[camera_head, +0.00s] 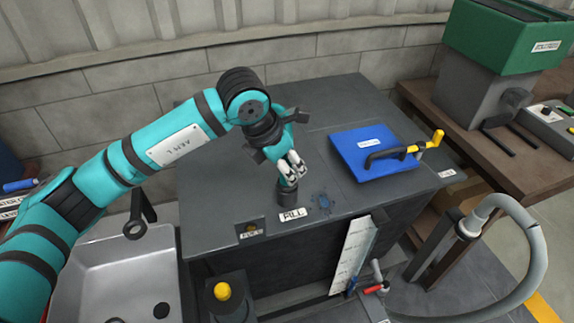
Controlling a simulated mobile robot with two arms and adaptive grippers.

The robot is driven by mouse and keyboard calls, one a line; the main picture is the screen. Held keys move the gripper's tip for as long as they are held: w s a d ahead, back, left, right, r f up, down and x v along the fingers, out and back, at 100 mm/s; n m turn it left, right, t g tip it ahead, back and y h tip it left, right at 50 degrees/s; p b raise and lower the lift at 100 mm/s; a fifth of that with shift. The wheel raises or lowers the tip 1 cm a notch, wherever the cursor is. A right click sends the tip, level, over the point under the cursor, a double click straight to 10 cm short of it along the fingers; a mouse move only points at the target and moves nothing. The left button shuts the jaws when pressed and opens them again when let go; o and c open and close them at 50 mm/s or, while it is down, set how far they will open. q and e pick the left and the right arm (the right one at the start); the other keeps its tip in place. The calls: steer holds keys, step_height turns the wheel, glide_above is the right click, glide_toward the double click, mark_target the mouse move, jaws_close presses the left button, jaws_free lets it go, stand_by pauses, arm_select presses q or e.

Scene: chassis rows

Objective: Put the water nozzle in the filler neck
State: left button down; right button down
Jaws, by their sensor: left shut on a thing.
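The filler neck (287,197) is a short dark upright cylinder on the dark chassis top, behind a FILL label (293,214). My left gripper (290,176) points down right above it, its pale fingers closed at the neck's top. What they grip is mostly hidden; I cannot tell a cap from the neck itself. A thick grey hose (531,237) loops at the right and meets a dark upright holder (441,250). I cannot clearly tell the water nozzle there. My right gripper is not in view.
A blue pad (347,173) bears a black bent handle with yellow parts (405,151). A metal sink (95,265) is at the left, a bench with a green machine (505,38) at the right.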

arm_select(q)
steer(key=shift+f, duration=0.2)
steer(key=c, duration=0.9)
jaws_free()
steer(key=shift+r, duration=0.1)
steer(key=v, duration=1.2)
